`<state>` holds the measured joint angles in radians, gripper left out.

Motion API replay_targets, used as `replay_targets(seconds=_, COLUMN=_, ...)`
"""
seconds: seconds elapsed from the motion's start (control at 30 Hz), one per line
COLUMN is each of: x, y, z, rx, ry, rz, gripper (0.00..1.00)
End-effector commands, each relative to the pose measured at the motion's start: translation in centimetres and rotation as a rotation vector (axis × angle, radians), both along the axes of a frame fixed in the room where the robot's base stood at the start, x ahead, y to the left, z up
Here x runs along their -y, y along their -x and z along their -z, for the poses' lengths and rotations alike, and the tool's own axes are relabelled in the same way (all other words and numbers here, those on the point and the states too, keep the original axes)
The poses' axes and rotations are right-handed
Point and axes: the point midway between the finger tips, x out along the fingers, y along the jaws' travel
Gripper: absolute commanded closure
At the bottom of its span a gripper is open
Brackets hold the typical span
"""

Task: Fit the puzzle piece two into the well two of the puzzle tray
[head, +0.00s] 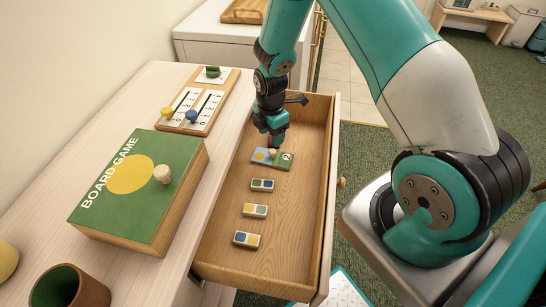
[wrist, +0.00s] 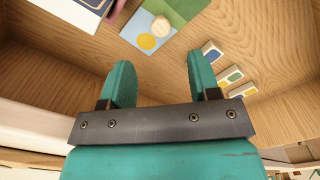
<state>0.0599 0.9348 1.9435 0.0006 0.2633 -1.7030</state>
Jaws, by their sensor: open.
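Puzzle piece two (head: 262,155) is a flat blue and green rectangle with a yellow disc, a white 2 and a pale round knob. It lies in the open drawer. The wrist view shows the piece (wrist: 178,10) with its knob beyond my fingertips, partly cut off by the top edge. My gripper (head: 275,143) points down just above the piece and hides part of it. In the wrist view my gripper (wrist: 158,68) has its two teal fingers apart, with nothing between them. I cannot identify the puzzle tray or well two in either view.
Several small two-coloured tiles (head: 255,210) lie in a row in the drawer (head: 297,250). On the cabinet top are a green board game box (head: 165,215), a slider board (head: 214,107) and a brown cup (head: 85,292). The drawer walls stand around my gripper.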

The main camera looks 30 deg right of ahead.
Motion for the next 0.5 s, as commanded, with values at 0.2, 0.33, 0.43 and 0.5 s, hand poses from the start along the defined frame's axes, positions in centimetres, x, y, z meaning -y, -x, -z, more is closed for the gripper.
replay_targets(seconds=0.2, x=0.0, y=0.0, z=2.9, rx=-0.001, ry=-0.001, rz=0.000, gripper=0.44)
replay_targets(seconds=0.33, x=0.0, y=0.1, z=3.7, rx=-0.002, ry=-0.001, rz=0.001, gripper=0.44)
replay_targets(seconds=0.43, x=0.2, y=0.2, z=5.0, rx=-0.003, ry=-0.001, rz=0.001, gripper=0.44)
replay_targets(seconds=0.5, x=0.3, y=0.2, z=6.1, rx=-0.003, ry=-0.001, rz=0.001, gripper=0.44)
